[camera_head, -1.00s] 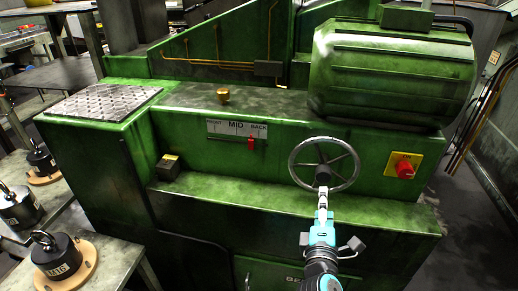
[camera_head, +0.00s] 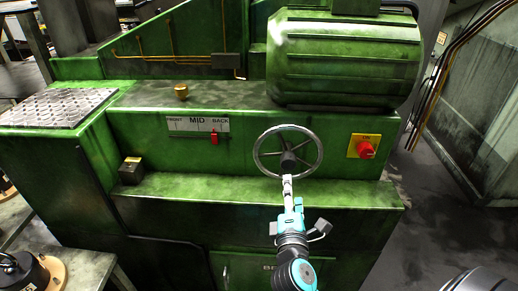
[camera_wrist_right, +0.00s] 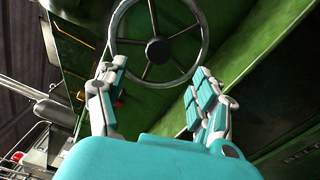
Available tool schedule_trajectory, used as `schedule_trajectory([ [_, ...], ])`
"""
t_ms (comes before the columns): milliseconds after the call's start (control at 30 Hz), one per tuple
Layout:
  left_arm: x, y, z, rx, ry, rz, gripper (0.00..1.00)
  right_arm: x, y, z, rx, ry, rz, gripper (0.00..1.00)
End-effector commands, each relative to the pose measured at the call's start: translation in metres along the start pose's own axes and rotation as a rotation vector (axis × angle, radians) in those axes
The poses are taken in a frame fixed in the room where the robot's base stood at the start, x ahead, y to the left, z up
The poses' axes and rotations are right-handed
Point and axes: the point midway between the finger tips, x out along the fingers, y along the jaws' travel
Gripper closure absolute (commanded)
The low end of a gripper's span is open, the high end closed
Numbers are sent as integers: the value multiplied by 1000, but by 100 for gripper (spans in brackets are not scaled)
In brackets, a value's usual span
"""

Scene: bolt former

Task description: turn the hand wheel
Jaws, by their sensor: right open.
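The hand wheel (camera_head: 288,158) is a metal ring with spokes and a dark hub on the front of the green machine. In the right wrist view the wheel (camera_wrist_right: 158,50) is face-on, just beyond the fingertips. My right gripper (camera_head: 287,184) reaches up from below in front of the wheel's lower part. In the wrist view the right gripper (camera_wrist_right: 157,72) is open, its teal fingers spread on either side of the wheel's lower rim with nothing between the pads. Contact with the rim cannot be told. My left gripper is not in view.
A FRONT–MID–BACK scale (camera_head: 197,125) has a red pointer (camera_head: 214,137) between MID and BACK. A red knob on a yellow plate (camera_head: 365,149) sits right of the wheel. A green ledge (camera_head: 230,190) runs below. A dark weight (camera_head: 25,272) stands at lower left.

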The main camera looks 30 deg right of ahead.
Motion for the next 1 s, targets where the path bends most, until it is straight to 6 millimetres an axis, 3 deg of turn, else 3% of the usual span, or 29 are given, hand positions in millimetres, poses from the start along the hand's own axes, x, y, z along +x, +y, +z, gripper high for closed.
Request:
schedule_trajectory([
  [300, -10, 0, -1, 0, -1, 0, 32, -28, 4, -2, -935, 4, -1, 32],
  [500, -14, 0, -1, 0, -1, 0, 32, -42, 5, -2, -1383, 1, 2, 32],
  [633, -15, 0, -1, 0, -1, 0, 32, -42, 6, -2, -1483, -1, 3, 32],
  [767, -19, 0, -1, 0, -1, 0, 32, -30, 7, -2, -1494, -4, 4, 32],
  [1000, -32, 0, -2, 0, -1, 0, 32, 19, 9, -1, -1490, -5, 3, 32],
])
